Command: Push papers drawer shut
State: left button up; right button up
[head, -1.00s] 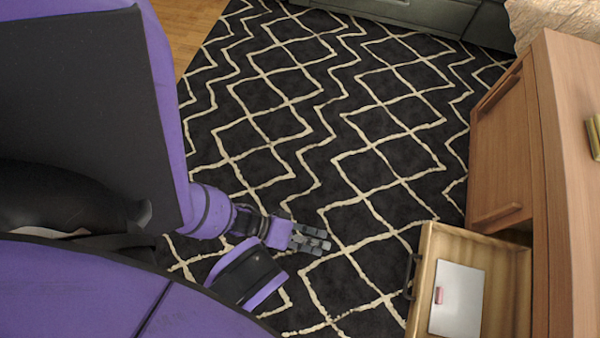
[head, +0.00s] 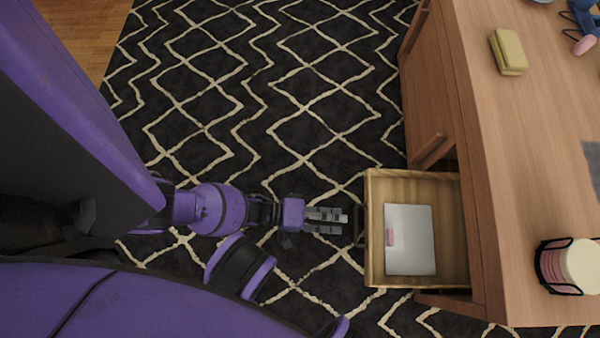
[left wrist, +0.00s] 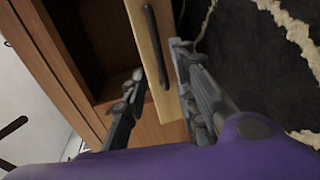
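The papers drawer (head: 417,180) is pulled out of the wooden desk, its open top facing up. A pale sheet or folder (head: 412,245) with a small pink item lies inside. Its dark bar handle (head: 359,226) is on the front panel. My left gripper (head: 330,220) is in front of the handle, fingers pointing at the drawer front and a small gap short of it. In the left wrist view, the fingers (left wrist: 157,62) are apart with nothing held; the drawer front (left wrist: 150,20) and handle (left wrist: 157,48) show between and beyond them. My right gripper is out of view.
The desk (head: 510,180) stands on the right, with a closed cabinet front (head: 425,105) beside the drawer. A yellow sponge-like block (head: 508,52) and a black holder of round coasters (head: 568,268) are on top. Patterned rug (head: 270,130) covers the clear floor.

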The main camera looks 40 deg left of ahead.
pick_arm(q)
jog(key=b+x, duration=0.1)
jog(key=x, duration=0.4)
grip_shut()
